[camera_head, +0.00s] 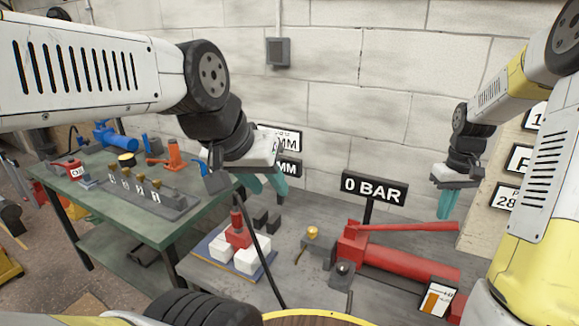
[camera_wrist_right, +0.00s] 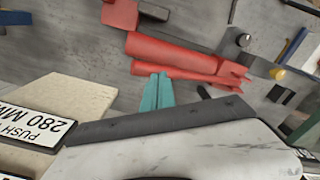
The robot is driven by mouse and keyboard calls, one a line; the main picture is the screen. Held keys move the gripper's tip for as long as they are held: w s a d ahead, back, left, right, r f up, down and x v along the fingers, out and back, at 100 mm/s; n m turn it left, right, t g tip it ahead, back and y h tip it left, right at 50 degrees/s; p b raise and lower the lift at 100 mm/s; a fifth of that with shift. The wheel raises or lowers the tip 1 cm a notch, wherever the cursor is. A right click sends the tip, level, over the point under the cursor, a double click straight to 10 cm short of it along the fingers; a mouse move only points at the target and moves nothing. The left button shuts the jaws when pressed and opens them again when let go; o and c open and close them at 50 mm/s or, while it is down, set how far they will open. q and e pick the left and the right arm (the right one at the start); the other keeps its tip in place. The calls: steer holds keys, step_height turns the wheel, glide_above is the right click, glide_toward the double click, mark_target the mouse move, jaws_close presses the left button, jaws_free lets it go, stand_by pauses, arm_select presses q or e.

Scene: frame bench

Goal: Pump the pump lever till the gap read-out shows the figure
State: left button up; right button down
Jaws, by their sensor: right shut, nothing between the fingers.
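The red pump lever (camera_head: 410,227) runs nearly level above the red pump cylinder (camera_head: 400,258); both also show in the right wrist view, the lever (camera_wrist_right: 190,74) nearer the fingers. My right gripper (camera_head: 447,205) is shut and empty, its teal fingertips close above the lever's free end; contact cannot be told. My left gripper (camera_head: 267,186) is open and empty, in front of the wall signs. An upper sign (camera_head: 290,140) and a lower sign (camera_head: 289,168) end in "MM"; my left gripper hides their figures. The pressure sign (camera_head: 374,187) reads "0 BAR".
A red tool with white blocks (camera_head: 236,250) stands on a blue-edged plate left of the pump, with a black hose beside it. A framed card (camera_head: 437,299) stands at the front right. A green table (camera_head: 130,220) with parts is at left. Plates hang on the right.

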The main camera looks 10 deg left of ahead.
step_height(320, 180, down, 11)
steer(key=shift+r, duration=0.45)
step_height(320, 180, up, 8)
steer(key=shift+f, duration=0.15)
stand_by(0.7)
steer(key=shift+f, duration=0.1)
stand_by(0.7)
